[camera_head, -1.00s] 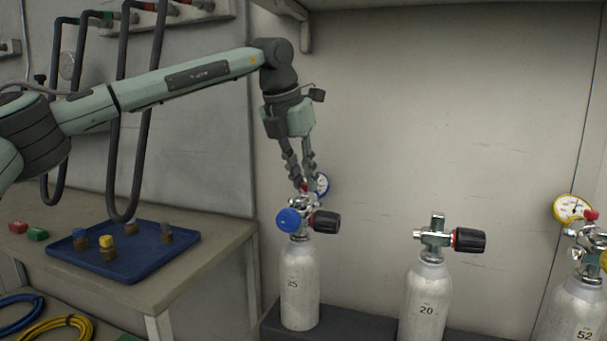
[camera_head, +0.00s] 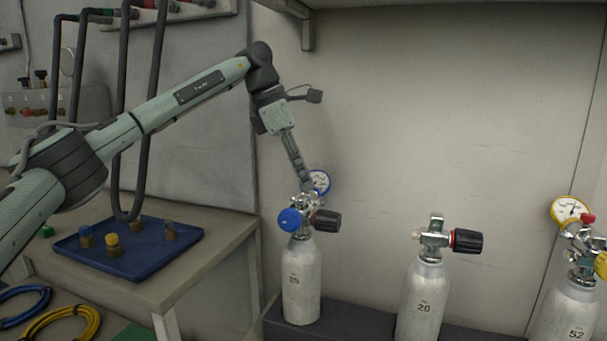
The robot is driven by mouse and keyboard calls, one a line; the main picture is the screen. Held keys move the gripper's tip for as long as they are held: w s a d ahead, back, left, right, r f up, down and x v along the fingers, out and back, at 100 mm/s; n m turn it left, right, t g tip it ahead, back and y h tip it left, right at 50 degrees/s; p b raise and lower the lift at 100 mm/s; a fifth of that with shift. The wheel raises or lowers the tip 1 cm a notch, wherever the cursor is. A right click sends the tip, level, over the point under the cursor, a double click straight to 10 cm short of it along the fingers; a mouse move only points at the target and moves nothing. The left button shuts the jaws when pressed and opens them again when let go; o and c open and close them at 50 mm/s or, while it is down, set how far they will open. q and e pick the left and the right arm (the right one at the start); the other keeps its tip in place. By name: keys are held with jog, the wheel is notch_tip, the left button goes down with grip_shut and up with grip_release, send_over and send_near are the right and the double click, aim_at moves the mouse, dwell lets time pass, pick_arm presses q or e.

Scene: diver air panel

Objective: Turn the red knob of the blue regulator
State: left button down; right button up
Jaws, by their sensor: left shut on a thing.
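The blue regulator (camera_head: 290,219) is mounted on top of the silver cylinder marked 25 (camera_head: 301,280). Its round blue cap faces me, and its blue-rimmed gauge (camera_head: 320,181) stands behind to the right. My left gripper (camera_head: 307,188) reaches down from above and is shut at the top of the regulator, on its red knob. The fingers hide the knob almost completely. My right gripper is not in view.
A black valve handwheel (camera_head: 327,221) sticks out right of the regulator. Cylinder 20 (camera_head: 424,300) and cylinder 52 (camera_head: 567,315), with a yellow-rimmed gauge (camera_head: 570,211), stand to the right. A blue tray (camera_head: 135,262) with several fittings lies on the left bench.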

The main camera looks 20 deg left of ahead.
pick_arm(q)
jog(key=m+g, duration=0.1)
jog(key=m, duration=0.3)
jog(key=shift+w+g, duration=0.15)
jog(key=shift+g, duration=0.25)
jog(key=shift+w+m+g, duration=0.15)
jog(key=shift+m+g, duration=0.55)
jog(key=shift+m, duration=1.5)
jog(key=c, duration=1.4)
grip_release()
jog(key=shift+c, duration=0.2)
